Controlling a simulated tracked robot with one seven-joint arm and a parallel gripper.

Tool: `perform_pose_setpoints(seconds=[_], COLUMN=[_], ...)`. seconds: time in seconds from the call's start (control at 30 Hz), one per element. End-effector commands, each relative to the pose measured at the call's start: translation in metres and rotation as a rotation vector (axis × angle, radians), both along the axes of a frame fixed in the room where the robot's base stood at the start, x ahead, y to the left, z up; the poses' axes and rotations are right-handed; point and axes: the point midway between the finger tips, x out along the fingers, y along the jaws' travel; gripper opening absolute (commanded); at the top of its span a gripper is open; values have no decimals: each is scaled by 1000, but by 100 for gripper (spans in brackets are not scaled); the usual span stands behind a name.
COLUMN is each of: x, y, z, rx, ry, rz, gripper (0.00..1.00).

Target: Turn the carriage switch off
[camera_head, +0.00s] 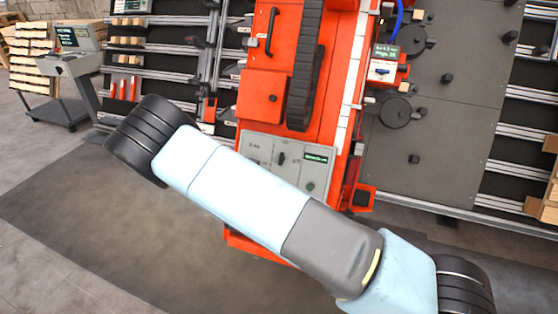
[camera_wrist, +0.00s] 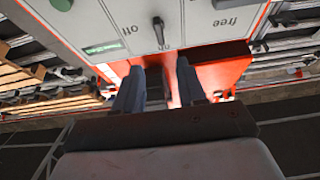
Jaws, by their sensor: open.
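The carriage switch is a small dark lever knob (camera_head: 281,158) on the light grey panel (camera_head: 258,172) of the red carriage. In the wrist view the picture is turned over, and the knob (camera_wrist: 158,28) points at a small label too blurred to read surely, between the words "off" on its left and "free" on its right. My gripper (camera_wrist: 159,66) is open and empty, its two dark fingers apart. The fingertips are just below the knob in the wrist view and do not visibly touch it. In the head view my gripper does not show.
The panel has a green display (camera_head: 317,158) and a green round button (camera_head: 310,187). The red carriage (camera_head: 268,85) rises behind with a handle and a cable chain. My arm crosses the foreground and covers the panel's lower left. A console (camera_head: 77,62) stands far left.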

Motion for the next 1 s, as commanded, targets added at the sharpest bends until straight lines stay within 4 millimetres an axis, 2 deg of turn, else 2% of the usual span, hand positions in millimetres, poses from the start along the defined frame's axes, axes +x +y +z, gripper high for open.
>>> perform_pose_setpoints(seconds=[0.13,0.27,0.8,1.0], x=[-3,5,89,114], y=[2,-2,-33,-42], z=[-3,-3,-4,-4], rx=[-23,-26,-24,-24], ry=[-32,-35,-34,-34], rz=[4,2,1,2], gripper=[40,40,40,40])
